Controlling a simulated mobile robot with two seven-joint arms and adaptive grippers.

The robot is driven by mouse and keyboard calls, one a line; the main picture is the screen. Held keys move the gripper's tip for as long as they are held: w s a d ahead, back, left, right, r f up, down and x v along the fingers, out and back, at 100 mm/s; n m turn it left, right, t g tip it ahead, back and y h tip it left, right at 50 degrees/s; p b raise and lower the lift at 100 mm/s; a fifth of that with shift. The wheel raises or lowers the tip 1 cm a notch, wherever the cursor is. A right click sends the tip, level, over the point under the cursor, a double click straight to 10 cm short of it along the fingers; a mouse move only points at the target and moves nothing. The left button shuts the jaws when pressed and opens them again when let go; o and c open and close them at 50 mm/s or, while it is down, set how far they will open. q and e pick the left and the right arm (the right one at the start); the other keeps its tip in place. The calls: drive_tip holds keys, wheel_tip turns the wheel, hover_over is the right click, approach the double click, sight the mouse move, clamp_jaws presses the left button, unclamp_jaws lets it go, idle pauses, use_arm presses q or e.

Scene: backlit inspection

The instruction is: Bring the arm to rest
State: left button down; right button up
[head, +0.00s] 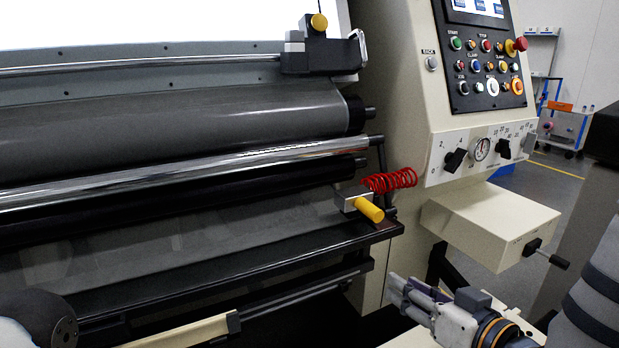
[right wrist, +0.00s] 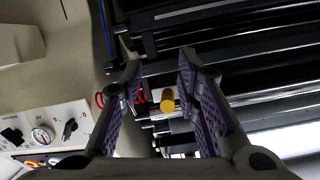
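My right gripper (head: 402,293) is at the bottom of the head view, below and right of the machine's rollers. It points up and left, in front of the machine and touching nothing that I can see. In the right wrist view the right gripper (right wrist: 159,68) has its two fingers spread apart, with nothing held between them. The yellow knob (head: 369,209) on the machine shows beyond the gap between the fingers in the right wrist view (right wrist: 167,101). My left gripper is not in view; only a part of my left arm shows at the lower left.
The machine's rollers (head: 180,172) fill the left side. A red coil (head: 390,180) sits beside the yellow knob. The control panel (head: 485,55) stands at the upper right, above a cream box (head: 490,222) with a black lever. A blue cart (head: 563,128) stands far back on the floor.

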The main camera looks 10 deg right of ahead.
drive_tip(key=s+f+m+g+h, duration=0.1)
drive_tip(key=s+f+g+h, duration=0.2)
drive_tip(key=s+f+g, duration=1.1)
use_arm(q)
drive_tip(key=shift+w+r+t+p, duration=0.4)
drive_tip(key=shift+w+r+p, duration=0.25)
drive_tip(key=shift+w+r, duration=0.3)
use_arm(e)
drive_tip(key=s+f+g+h, duration=0.1)
drive_tip(key=s+f, duration=0.4)
drive_tip(key=s, duration=0.8)
drive_tip(key=s+d+f+g+h, duration=0.1)
drive_tip(key=s+f, duration=0.4)
drive_tip(key=s, duration=0.8)
drive_tip(key=shift+m+g, duration=0.3)
drive_tip(key=shift+g, duration=0.2)
